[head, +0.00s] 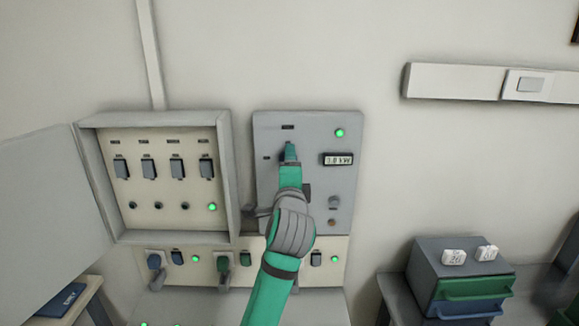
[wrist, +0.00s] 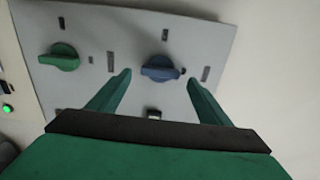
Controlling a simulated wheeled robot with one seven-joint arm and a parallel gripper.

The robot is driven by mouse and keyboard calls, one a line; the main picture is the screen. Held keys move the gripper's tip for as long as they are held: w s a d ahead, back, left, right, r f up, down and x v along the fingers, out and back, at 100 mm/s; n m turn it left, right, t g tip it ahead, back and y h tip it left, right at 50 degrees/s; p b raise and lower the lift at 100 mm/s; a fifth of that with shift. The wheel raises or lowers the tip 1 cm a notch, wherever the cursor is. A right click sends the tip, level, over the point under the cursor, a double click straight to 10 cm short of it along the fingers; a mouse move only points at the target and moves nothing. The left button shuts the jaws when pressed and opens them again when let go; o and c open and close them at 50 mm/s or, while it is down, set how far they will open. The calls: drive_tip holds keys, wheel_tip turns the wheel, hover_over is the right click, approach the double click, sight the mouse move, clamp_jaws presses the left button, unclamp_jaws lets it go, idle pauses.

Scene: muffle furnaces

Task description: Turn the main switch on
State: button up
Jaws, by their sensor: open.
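My gripper (head: 290,152) is in front of the upper part of the grey panel (head: 268,185) in the head view, and its hand and arm hide part of that panel. In the wrist view my gripper (wrist: 158,82) is open. A blue rotary knob (wrist: 160,68) lies between its two fingers, with visible room on both sides. Contact cannot be made out. A green rotary knob (wrist: 60,57) sits to the left, outside the fingers. Small dark marks flank the blue knob. No label reading main switch is legible.
The grey panel carries a lit green lamp (head: 339,133) and a display (head: 338,159). An open cabinet (head: 230,175) with several switches stands left, its door (head: 45,205) swung outward. A lower strip (head: 205,243) holds more knobs. A drawer box (head: 425,262) stands right.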

drive_tip(key=s, duration=0.8)
drive_tip(key=shift+d, duration=0.15)
drive_tip(key=shift+a, duration=0.25)
drive_tip(key=s+d+f+n, duration=0.1)
drive_tip(key=s+f+n, duration=0.35)
drive_tip(key=f, duration=0.65)
drive_tip(key=s+d+f+n+h, duration=0.1)
drive_tip(key=s+d+f+n, duration=0.15)
drive_tip(key=s+f, duration=0.6)
drive_tip(key=s+d+f+n, duration=0.1)
drive_tip(key=s+f+n, duration=0.25)
drive_tip(key=f, duration=1.05)
drive_tip(key=s+a+f+n+g+y, duration=0.15)
drive_tip(key=s+f+n, duration=0.5)
drive_tip(key=s, duration=0.85)
drive_tip(key=s+a+f+n+g, duration=0.1)
drive_tip(key=s+a+f, duration=0.1)
drive_tip(key=s, duration=1.6)
drive_tip(key=shift+s+a, duration=0.2)
drive_tip(key=shift+a, duration=0.45)
drive_tip(key=shift+s+h, duration=0.15)
drive_tip(key=shift+h, duration=0.1)
